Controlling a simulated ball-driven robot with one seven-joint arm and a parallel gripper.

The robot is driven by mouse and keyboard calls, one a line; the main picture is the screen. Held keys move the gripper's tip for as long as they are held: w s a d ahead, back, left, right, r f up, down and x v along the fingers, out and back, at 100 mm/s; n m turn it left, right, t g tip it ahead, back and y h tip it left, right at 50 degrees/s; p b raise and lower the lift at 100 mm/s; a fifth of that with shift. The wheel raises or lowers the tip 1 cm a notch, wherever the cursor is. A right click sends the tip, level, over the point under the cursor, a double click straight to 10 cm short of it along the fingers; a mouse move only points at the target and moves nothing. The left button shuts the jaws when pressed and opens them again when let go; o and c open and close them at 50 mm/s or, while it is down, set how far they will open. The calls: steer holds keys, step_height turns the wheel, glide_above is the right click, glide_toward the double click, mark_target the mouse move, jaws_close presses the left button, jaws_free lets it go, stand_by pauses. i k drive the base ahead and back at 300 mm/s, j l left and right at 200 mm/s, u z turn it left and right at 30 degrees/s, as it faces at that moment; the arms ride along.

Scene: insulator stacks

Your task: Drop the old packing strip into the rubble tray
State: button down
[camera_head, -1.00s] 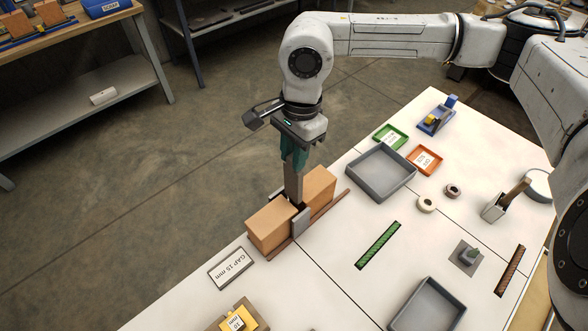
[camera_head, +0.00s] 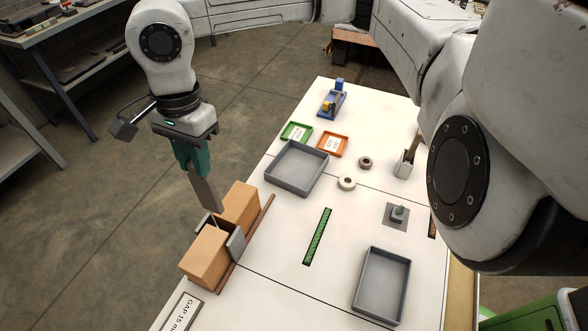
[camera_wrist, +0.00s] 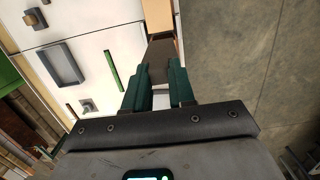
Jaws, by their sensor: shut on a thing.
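My gripper (camera_head: 190,160), with green fingers, is shut on a flat dark grey-brown strip (camera_head: 206,191), which hangs down tilted. The strip also shows between the fingers in the wrist view (camera_wrist: 158,60). Its lower end shows just above the gap between two orange-tan blocks (camera_head: 204,258), which stand in a grey clamp (camera_head: 237,243) at the table's left edge. Two empty grey trays are on the table: one at the back (camera_head: 322,174) and one at the front right (camera_head: 381,284). I cannot tell which is the rubble tray.
A green strip (camera_head: 317,237) lies flat mid-table. Small green (camera_head: 296,131) and orange (camera_head: 332,144) trays, two rings (camera_head: 347,183) and a grey holder (camera_head: 404,163) stand toward the back. A gap label (camera_head: 180,312) lies in front.

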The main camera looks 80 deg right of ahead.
mark_target(299, 165)
steer(key=k+l+u, duration=0.2)
steer(key=l, duration=0.45)
steer(key=k+l+u, duration=0.2)
steer(key=k+l, duration=0.15)
steer(key=l, duration=0.25)
steer(key=k+l+u, duration=0.15)
steer(key=k+l, duration=0.2)
steer(key=l, duration=0.2)
steer(key=k+l+u, duration=0.2)
steer(key=k+l, duration=0.15)
steer(key=l, duration=0.15)
